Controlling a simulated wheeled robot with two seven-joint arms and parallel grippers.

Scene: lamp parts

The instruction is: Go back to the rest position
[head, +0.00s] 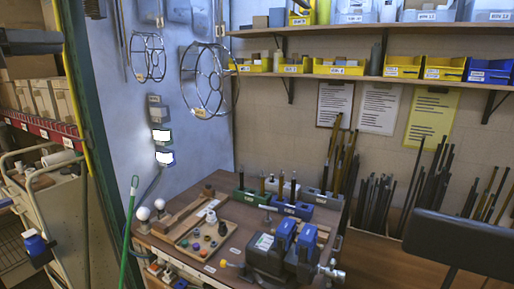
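I cannot make out either of my grippers in the head view, and no arm of mine shows clearly. The wooden workbench (185,188) holds the lamp parts. Two white round bulbs (143,213) stand at its left edge. A wooden tray (180,236) holds small coloured caps and a dark fitting (222,229). A green block (246,197) and a blue holder (291,208) stand behind, with upright tools in or near them. A black device like a vise, with blue jaws (285,233), sits at the front right of the bench.
Shelves with yellow bins (341,68) line the back wall. Wire lamp frames (208,80) hang at the upper left. Dark rods (427,185) lean at the right. A dark grey panel (460,243) stands at the right front. A cart (60,205) is at the left.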

